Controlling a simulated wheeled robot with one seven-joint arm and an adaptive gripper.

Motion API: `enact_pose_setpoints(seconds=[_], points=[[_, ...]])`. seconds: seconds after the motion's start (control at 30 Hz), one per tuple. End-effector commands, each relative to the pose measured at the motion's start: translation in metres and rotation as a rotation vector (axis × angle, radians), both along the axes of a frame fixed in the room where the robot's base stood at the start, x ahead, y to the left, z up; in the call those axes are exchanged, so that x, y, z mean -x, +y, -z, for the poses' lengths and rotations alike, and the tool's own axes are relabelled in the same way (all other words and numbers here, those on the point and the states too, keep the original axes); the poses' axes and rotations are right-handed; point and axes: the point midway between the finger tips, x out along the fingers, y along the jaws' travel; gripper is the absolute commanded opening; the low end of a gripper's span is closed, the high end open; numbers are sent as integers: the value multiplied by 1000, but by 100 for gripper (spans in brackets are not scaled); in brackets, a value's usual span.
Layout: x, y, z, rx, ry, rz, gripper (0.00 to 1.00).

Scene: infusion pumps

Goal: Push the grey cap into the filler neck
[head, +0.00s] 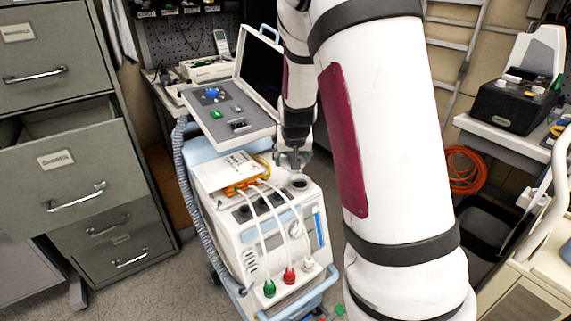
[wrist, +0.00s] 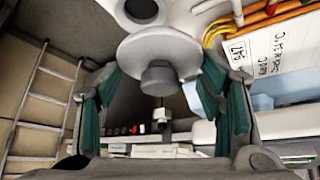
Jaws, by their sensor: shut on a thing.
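The grey cap (wrist: 158,46) is a round disc with a darker grey knob, seen in the wrist view. My gripper (wrist: 160,68) has its teal-padded fingers on either side of the disc and is shut on it. In the head view my gripper (head: 292,160) hangs above the back right of the white machine (head: 262,235). The filler neck (head: 299,184) is a dark round opening with a pale rim on the machine's top, just below my gripper. A dark round opening (wrist: 141,9) also shows beyond the cap in the wrist view, apart from it. The cap's underside is hidden.
An orange connector block (head: 242,187) with white tubes and a paper sheet (head: 226,171) lie left of the neck. An open-lidded screen case (head: 232,110) stands behind. Filing cabinets (head: 60,170) are at left. A side table (head: 500,138) is at right.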

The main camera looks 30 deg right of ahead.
Motion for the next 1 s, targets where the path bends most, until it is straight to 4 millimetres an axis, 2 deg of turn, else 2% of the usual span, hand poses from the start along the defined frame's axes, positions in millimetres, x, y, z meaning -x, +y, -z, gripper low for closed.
enact_pose_setpoints(seconds=[0.3, 0.7, 1.0], points=[[-7, -36, 1, 0, -3, 4, 34], [-7, -35, 41, 1, 0, 1, 34], [-6, -34, 51, 0, 0, 0, 34]])
